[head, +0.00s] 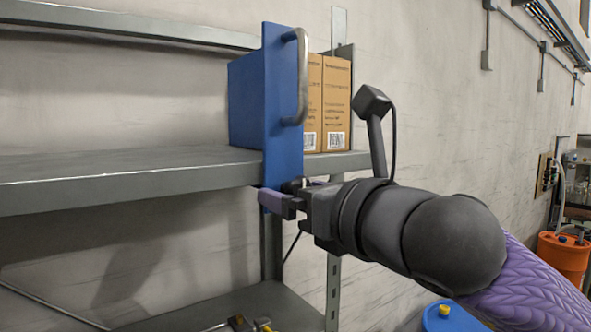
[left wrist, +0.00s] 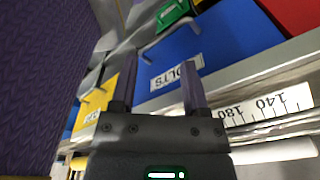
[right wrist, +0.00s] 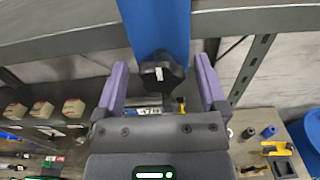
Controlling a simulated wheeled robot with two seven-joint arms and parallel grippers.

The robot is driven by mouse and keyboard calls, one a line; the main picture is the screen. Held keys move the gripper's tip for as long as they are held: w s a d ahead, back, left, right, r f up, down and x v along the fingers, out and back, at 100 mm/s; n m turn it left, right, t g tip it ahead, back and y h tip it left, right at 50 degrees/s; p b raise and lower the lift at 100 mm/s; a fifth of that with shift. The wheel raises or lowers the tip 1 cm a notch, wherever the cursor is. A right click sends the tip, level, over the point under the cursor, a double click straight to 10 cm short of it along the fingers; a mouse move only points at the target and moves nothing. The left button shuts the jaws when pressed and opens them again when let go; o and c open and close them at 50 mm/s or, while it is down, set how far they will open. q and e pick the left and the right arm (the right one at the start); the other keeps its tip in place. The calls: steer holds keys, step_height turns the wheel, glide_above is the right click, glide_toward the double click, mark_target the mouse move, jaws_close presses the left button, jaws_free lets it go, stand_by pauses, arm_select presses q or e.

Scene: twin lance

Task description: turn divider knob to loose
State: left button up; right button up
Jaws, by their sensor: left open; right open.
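The blue divider (head: 283,110) stands upright on the grey shelf, with a metal handle (head: 302,75) on its front. Its lower end reaches below the shelf edge and carries a black knob (right wrist: 160,74) with a white mark. In the head view the knob is mostly hidden by my right gripper (head: 285,193). In the right wrist view the open purple fingers of my right gripper (right wrist: 160,66) stand on either side of the knob, with visible gaps. My left gripper (left wrist: 158,82) is open and empty in front of bins, outside the head view.
Cardboard boxes (head: 336,100) stand right of the divider on the grey shelf (head: 120,180). A shelf post (head: 333,285) runs below. In the left wrist view, a blue bin (left wrist: 220,42) and a yellow bin (left wrist: 95,105) are close to the left fingers.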

steer(key=shift+w+a, duration=0.15)
steer(key=shift+w, duration=0.05)
